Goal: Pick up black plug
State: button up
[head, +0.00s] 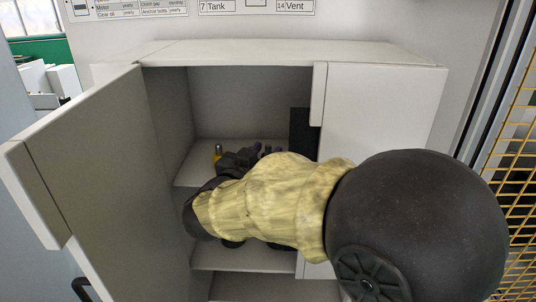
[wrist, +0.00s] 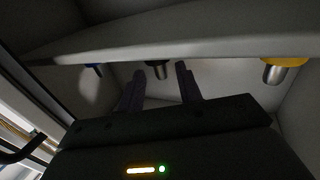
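The black plug (wrist: 157,66) shows in the wrist view at the shelf edge, with a metal end. My gripper (wrist: 160,75) is open, one finger on each side of the plug in that view. I cannot tell whether the fingers touch it or how far it lies between them. In the head view my gripper (head: 238,160) is inside the open cabinet, just over the shelf, partly covered by my yellow-sleeved arm. I cannot make out the black plug there.
A yellow plug (head: 218,153) stands on the shelf left of my gripper; it also shows in the wrist view (wrist: 280,70). A blue plug (wrist: 94,68) is on the black plug's other side. The cabinet door (head: 95,165) stands open at left; a closed panel (head: 375,110) is at right.

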jog(key=x, duration=0.2)
jog(key=shift+w, duration=0.3)
jog(key=shift+s, duration=0.15)
grip_shut()
